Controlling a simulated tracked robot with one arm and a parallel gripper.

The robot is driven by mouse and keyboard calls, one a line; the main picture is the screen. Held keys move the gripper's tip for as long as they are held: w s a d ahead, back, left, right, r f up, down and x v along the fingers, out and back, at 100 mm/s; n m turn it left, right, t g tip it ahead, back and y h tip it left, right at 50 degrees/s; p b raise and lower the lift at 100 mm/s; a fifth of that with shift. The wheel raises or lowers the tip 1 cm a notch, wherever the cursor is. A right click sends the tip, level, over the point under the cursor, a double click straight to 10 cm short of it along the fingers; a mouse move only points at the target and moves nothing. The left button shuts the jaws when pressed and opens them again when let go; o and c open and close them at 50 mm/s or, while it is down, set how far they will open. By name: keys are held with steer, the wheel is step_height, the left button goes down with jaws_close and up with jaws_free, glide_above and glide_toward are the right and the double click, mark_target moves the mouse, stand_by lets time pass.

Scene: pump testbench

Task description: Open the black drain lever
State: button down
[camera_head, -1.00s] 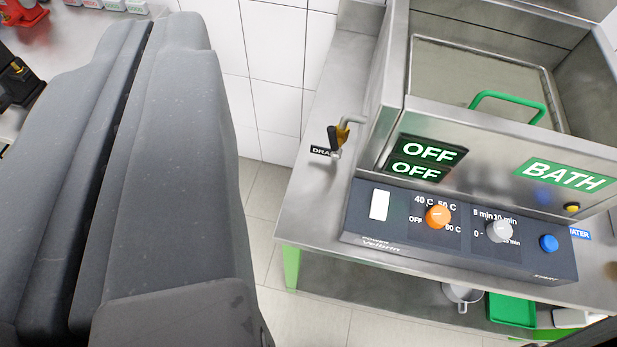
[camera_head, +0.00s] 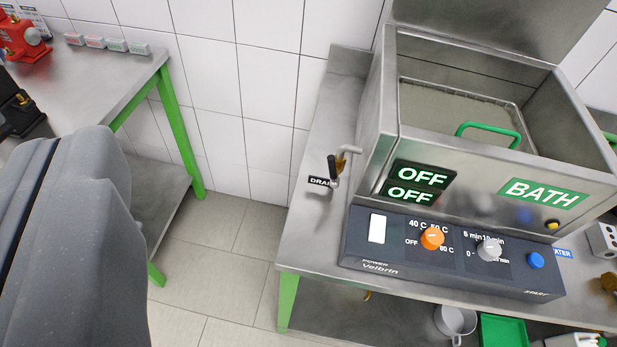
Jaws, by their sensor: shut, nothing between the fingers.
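The black drain lever (camera_head: 332,167) is on a small brass valve at the end of a bent steel pipe, at the left side of the bath (camera_head: 400,165). The lever stands roughly upright beside a black label (camera_head: 320,181) that reads "DRA...", partly covered. My gripper (camera_head: 58,150) is the large dark grey pair of fingers at the lower left. It is shut, with a thin dark slit between the fingers and nothing seen in it. It is well left of the lever and apart from it.
The control panel (camera_head: 450,262) with orange, grey and blue knobs is in front of the bath. A second steel table (camera_head: 100,75) with a red device (camera_head: 20,40) and a black device (camera_head: 20,112) is at the left. Tiled floor (camera_head: 225,270) shows between the tables.

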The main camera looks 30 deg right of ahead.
steer(key=w+d+f+g+h+p, duration=0.1)
steer(key=w+f+g+h, duration=0.1)
steer(key=w+f, duration=0.3)
steer(key=w+d+f+g+h, duration=0.1)
steer(key=w+f+g, duration=0.15)
steer(key=f, duration=0.45)
steer(key=n+g+h+p, duration=0.4)
steer(key=g+h, duration=0.2)
steer(key=h, duration=0.6)
glide_toward(333, 172)
steer(key=s+a+f, duration=0.1)
steer(key=s+a, duration=0.1)
steer(key=a, duration=0.2)
steer(key=w+a+f+n+t+h+p, duration=0.2)
steer(key=w+a+f+n+t+h, duration=0.1)
steer(key=f, duration=0.1)
steer(key=s+d+r+b+x, duration=0.1)
steer(key=s+b+x, duration=0.1)
steer(key=x, duration=1)
steer(key=shift+s+d+b, duration=0.15)
steer(key=shift+d+b, duration=0.1)
steer(key=shift+b, duration=0.15)
